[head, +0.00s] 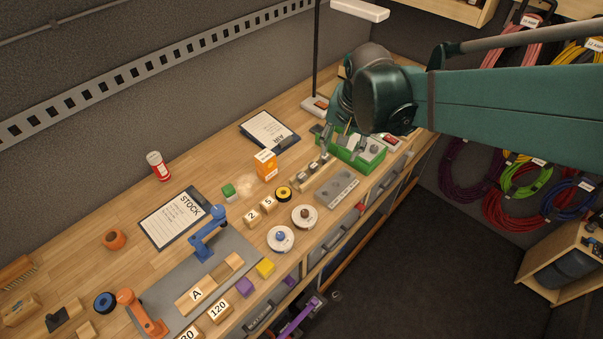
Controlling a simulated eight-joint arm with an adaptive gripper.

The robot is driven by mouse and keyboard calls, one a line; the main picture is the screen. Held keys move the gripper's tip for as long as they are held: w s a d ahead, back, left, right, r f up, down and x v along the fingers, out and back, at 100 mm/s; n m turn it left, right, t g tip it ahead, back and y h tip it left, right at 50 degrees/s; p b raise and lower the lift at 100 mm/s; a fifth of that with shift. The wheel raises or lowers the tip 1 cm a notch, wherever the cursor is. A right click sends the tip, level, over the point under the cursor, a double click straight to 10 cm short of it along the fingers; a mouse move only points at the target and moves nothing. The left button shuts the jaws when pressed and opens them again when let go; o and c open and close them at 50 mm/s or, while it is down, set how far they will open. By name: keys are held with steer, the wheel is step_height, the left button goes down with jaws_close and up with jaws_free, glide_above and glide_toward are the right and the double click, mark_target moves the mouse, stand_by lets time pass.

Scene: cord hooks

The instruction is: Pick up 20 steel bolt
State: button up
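A small wooden rack (293,190) holds a few short grey metal pieces (313,167), which may be steel bolts. No label reading 20 can be made out on them. A grey block (337,189) with dark round spots lies to their right. My gripper (337,151) hangs from the dark green arm, pointing down by the far end of the rack and the left edge of a green tray (376,163). One grey finger shows clearly. The other blends with the tray's contents, so I cannot tell how far apart they are or whether anything is held.
A clipboard (270,131) and a lamp base (315,106) lie behind. The bench's front edge with drawers is close.

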steer(key=w+a+f+m+g, duration=0.2)
steer(key=w+a+f, duration=0.3)
steer(key=w+f, duration=0.1)
steer(key=m+g, duration=0.1)
steer(key=m, duration=0.1)
glide_above(301, 176)
steer(key=shift+h, duration=0.3)
step_height(301, 176, down, 9)
steer(key=shift+r, duration=0.1)
steer(key=shift+a, duration=0.1)
steer(key=shift+f, duration=0.2)
steer(key=shift+f, duration=1.15)
steer(key=shift+f, duration=0.15)
steer(key=shift+f+p, duration=0.4)
steer(key=shift+f, duration=2.05)
